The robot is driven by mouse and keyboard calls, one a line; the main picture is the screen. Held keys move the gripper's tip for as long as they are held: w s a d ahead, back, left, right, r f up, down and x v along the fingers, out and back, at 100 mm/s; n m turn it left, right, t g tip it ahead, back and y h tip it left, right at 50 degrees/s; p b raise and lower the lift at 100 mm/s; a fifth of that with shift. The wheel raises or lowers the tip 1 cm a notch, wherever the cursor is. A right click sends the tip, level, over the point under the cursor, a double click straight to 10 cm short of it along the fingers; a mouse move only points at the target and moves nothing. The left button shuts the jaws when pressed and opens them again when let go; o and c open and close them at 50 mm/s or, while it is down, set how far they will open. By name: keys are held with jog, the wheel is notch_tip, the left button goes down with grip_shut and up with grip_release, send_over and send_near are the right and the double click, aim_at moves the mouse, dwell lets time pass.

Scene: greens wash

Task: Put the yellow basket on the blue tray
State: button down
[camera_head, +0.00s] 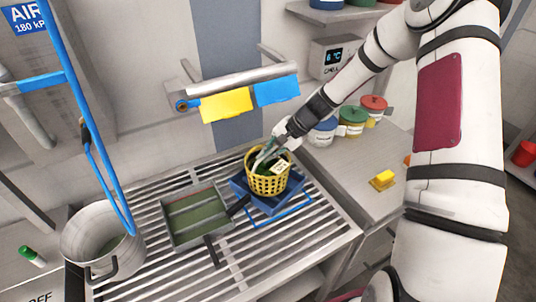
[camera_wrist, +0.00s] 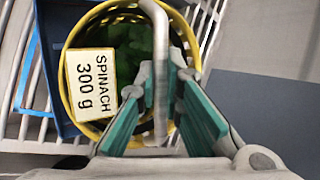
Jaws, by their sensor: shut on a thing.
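The yellow basket (camera_head: 268,184) is at the blue tray (camera_head: 240,187) on the slatted rack in the head view, with part of the tray showing around it. I cannot tell whether its base touches the tray. In the wrist view the basket (camera_wrist: 72,30) holds dark greens and a label reading "SPINACH 300 g" (camera_wrist: 90,83). The blue tray (camera_wrist: 52,60) shows to its left. My gripper (camera_head: 272,150) is at the basket's top; in the wrist view its green-padded fingers (camera_wrist: 160,105) are shut on the basket's grey handle.
A green-bottomed pan (camera_head: 166,213) with dark handles lies left of the tray. A metal pot (camera_head: 75,243) stands at the far left. Several lidded tubs (camera_head: 352,122) and a yellow block (camera_head: 383,179) are on the right counter. A rail with yellow and blue cloths (camera_head: 226,104) hangs behind.

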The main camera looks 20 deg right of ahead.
jog(key=c, duration=1.7)
grip_release()
jog(key=shift+f, duration=0.1)
jog(key=b+v, duration=0.1)
jog(key=v, duration=1.1)
jog(key=s+a+r+n+t+h, duration=0.1)
jog(key=s+a+r+n+h, duration=0.1)
jog(key=s+r, duration=0.4)
jog(key=s+a+r+n+h, duration=0.2)
jog(key=s+r+n, duration=0.3)
jog(key=s, duration=0.7)
jog(key=s+a+r+n+t+h, duration=0.1)
jog(key=s+a+r+n+h, duration=0.1)
jog(key=s+r, duration=0.7)
jog(key=shift+s+a+n+t+h, duration=0.2)
jog(key=shift+s+n+t+h, duration=0.1)
jog(key=shift+n, duration=0.4)
